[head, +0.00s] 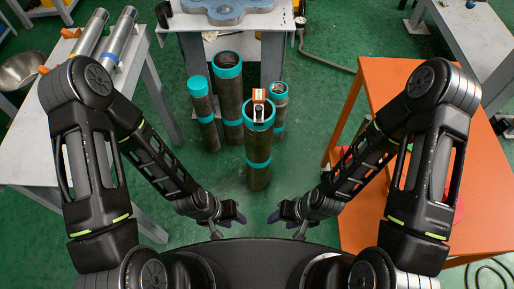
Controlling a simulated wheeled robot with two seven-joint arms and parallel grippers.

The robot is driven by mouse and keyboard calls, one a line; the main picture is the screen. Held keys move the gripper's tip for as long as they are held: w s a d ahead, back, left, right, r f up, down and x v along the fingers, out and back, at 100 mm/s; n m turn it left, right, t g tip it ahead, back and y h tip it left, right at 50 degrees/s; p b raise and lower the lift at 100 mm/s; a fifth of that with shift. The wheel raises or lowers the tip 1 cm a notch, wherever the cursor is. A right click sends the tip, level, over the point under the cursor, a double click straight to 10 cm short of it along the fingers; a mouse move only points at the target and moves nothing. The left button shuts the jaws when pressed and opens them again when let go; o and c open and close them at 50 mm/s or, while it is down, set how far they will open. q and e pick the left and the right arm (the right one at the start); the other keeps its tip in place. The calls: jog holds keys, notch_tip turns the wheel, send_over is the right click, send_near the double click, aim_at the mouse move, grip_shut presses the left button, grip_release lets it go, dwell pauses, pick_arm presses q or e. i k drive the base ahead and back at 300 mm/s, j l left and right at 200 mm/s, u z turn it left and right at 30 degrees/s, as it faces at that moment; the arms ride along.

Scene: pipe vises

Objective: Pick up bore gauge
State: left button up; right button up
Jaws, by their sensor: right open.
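A small orange-and-white device, which looks like the bore gauge (259,104), sits at the top of the front upright pipe (258,172), at that pipe's teal-ringed mouth. How far it reaches into the pipe is hidden. My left gripper (229,224) is low in the middle of the view, nearer to me than the pipe, and looks open and empty. My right gripper (286,225) mirrors it a little to the right, open and empty. Both are apart from the gauge and the pipes.
Several other teal-banded pipes stand behind and beside the front one, including a tall pipe (229,105). A grey table (35,152) with metal tubes is at left, an orange table (378,78) at right. A grey bench (240,22) stands behind. Green floor lies between.

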aim_at(259, 94)
jog(key=k, duration=0.65)
jog(key=z, duration=1.85)
jog(key=j, duration=0.7)
jog(key=k+j, duration=0.15)
jog(key=j, duration=0.5)
